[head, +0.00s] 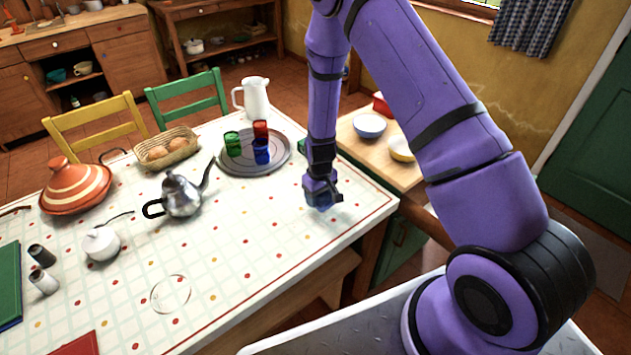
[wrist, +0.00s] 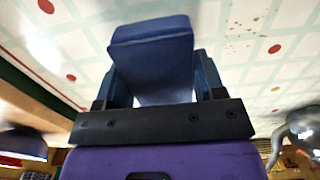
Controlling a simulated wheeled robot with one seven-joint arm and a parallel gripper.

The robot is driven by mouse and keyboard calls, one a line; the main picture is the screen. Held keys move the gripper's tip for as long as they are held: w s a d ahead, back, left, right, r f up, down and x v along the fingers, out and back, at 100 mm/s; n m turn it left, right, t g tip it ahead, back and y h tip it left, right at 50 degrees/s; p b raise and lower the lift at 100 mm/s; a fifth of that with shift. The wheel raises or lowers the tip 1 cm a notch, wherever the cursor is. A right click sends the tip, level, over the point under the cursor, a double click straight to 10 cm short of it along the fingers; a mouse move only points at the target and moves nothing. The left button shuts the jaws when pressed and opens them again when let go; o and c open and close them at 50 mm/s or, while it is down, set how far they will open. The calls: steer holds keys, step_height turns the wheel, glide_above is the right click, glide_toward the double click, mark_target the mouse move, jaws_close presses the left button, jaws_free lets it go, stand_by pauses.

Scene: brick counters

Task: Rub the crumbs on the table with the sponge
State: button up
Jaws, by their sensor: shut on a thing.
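My gripper (head: 322,195) is over the right part of the table (head: 245,295), near its right edge. In the wrist view my gripper (wrist: 152,85) is shut on a blue sponge (wrist: 152,45), which sits between the two fingers. The sponge is mostly hidden by the gripper in the head view. Small brown crumbs (wrist: 240,45) are scattered on the tablecloth at the upper right of the wrist view, apart from the sponge. I cannot make out the crumbs clearly in the head view. I cannot tell whether the sponge touches the table.
A round tray (head: 278,162) with coloured glasses and a white jug (head: 255,98) stand behind my gripper. A silver teapot (head: 182,194), bread basket (head: 162,152), tagine (head: 75,187) and white sugar pot (head: 101,243) are further left. The table's front middle is mostly clear.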

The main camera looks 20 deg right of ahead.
steer(key=shift+r, duration=2.3)
